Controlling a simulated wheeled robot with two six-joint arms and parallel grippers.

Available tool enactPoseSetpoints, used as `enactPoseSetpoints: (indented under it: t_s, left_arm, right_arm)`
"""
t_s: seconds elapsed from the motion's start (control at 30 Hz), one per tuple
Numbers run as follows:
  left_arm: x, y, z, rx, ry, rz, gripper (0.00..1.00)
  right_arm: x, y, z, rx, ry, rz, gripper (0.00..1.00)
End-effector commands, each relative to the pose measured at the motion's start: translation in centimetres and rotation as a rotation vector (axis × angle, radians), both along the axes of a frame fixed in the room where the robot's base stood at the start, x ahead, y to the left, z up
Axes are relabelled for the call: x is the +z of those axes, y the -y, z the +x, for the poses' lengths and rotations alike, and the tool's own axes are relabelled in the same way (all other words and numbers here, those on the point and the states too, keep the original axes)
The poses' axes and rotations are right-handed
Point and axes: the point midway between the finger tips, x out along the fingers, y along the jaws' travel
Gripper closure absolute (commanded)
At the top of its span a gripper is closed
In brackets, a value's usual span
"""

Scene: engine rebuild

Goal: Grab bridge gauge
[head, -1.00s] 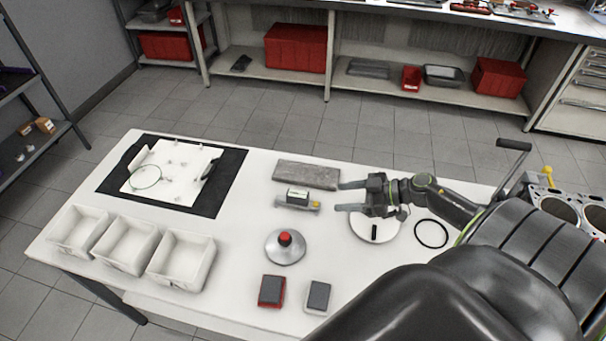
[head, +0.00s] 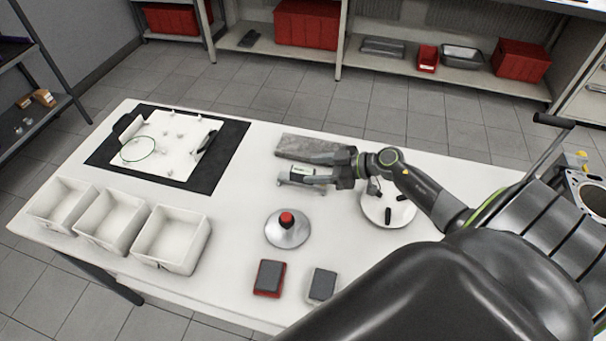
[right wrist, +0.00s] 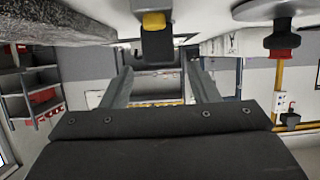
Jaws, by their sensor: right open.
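I see no contact, and part of the gauge is hidden by the fingers. My left gripper is out of view.
The grey slab (head: 300,146) lies just behind the gauge. A round metal base with a red knob (head: 287,219) stands in front. A white disc (head: 400,212) is under my right arm. Three white bins (head: 172,264) and a black mat (head: 232,150) are at left.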

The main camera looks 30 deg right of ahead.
Motion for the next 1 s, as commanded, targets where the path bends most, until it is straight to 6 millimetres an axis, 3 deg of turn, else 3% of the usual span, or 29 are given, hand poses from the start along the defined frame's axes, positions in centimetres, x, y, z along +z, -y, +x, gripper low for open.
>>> enactPoseSetpoints:
  t_s: [0.5,0.87,1.0]
  left_arm:
    - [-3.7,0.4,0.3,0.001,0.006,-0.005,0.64]
    - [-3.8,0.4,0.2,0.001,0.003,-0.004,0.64]
    - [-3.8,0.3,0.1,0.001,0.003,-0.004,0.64]
  right_arm:
    - [-2.6,-3.4,3.9,-0.002,0.001,0.005,0.45]
    - [-2.5,-3.8,4.4,-0.003,-0.001,0.005,0.45]
    - [-2.5,-3.8,4.4,-0.002,-0.001,0.004,0.64]
